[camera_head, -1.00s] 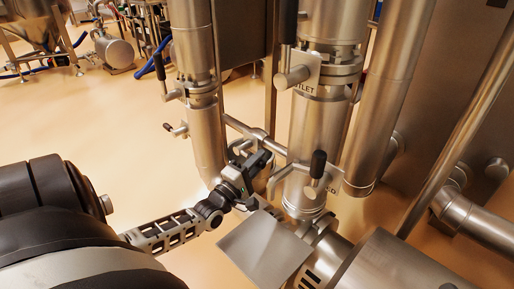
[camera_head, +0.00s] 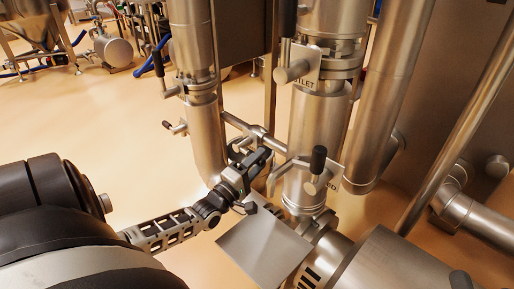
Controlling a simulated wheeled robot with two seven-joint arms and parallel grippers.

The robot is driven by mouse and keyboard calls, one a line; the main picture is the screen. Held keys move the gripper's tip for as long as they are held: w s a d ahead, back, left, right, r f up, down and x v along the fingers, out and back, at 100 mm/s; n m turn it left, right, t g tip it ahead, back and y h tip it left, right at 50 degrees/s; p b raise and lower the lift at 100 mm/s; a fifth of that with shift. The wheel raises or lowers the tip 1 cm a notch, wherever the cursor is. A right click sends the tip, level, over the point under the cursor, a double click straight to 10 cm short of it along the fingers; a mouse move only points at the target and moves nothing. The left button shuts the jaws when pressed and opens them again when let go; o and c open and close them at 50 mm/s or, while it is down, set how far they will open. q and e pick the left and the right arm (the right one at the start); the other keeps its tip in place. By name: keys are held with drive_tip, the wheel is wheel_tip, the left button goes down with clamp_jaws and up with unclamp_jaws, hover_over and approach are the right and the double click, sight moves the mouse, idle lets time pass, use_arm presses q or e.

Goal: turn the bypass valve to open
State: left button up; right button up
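My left gripper (camera_head: 262,170) is at the middle of the view, beside a thin cross pipe (camera_head: 240,124) that joins the left upright pipe to the thick middle column. Metal fittings on this pipe are partly hidden behind the gripper; I cannot tell whether it touches them. No label reading bypass shows, so I cannot tell which valve is the bypass valve. A valve handle with a black upright grip (camera_head: 318,160) stands just right of the gripper, by a partly hidden label ending in "ED". Whether the fingers are open or shut is unclear. My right gripper is not in view.
Higher on the column is another valve handle (camera_head: 291,72) with a plate reading "OUTLET", partly hidden. Small handles stick out from the left upright pipe (camera_head: 207,125). A flat metal plate (camera_head: 262,245) lies below my gripper. Thick pipes crowd the right; open floor (camera_head: 100,130) lies left.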

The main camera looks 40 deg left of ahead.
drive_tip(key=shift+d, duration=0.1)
use_arm(q)
drive_tip(key=shift+s, duration=0.2)
drive_tip(key=p+v, duration=0.3)
drive_tip(key=v, duration=1.2)
drive_tip(key=shift+s+p, duration=0.25)
drive_tip(key=shift+p, duration=0.1)
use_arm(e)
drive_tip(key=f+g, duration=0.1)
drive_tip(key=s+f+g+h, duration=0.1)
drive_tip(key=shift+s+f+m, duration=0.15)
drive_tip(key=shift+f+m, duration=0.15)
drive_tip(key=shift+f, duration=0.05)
use_arm(q)
drive_tip(key=shift+d, duration=0.1)
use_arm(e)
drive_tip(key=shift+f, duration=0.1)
